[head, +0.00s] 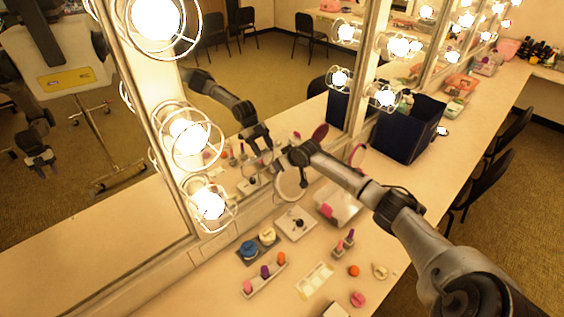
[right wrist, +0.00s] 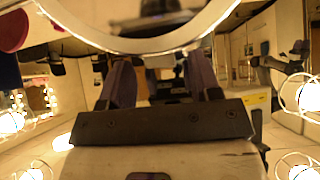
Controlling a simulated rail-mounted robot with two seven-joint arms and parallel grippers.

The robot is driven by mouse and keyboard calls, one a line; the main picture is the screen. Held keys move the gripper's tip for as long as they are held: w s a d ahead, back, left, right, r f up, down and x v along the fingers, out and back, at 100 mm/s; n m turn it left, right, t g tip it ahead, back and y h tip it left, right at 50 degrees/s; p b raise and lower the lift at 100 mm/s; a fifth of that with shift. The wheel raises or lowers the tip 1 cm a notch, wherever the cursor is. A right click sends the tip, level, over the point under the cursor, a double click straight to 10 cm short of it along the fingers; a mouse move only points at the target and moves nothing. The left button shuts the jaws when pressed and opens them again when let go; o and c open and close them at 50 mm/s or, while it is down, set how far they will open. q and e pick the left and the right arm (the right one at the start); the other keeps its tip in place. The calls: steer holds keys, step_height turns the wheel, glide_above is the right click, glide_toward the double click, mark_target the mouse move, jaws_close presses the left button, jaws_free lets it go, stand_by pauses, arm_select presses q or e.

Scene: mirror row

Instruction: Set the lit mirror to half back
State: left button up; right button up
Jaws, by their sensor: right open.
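The lit mirror (head: 291,184) is a small round mirror with a pale ring, standing on the counter by the wall mirror. Its glowing rim (right wrist: 140,46) arcs across the top of the right wrist view. My right gripper (head: 298,155) is at the mirror's upper edge. In the right wrist view its two fingers (right wrist: 160,80) are apart, with the rim just beyond them; I cannot tell whether they touch it. The mirror's tilt is hard to judge. My left gripper shows only as a reflection at far left.
A white plate with a dark knob (head: 296,223) lies below the mirror. Blue and cream jars (head: 248,250), a bottle rack (head: 264,276) and a palette (head: 315,281) stand nearer. A pink-rimmed mirror (head: 357,155) and dark blue bin (head: 408,130) stand right. Caged bulbs (head: 209,203) line the wall mirror.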

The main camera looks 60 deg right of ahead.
steer(key=shift+w+f, duration=0.3)
jaws_close()
stand_by(0.6)
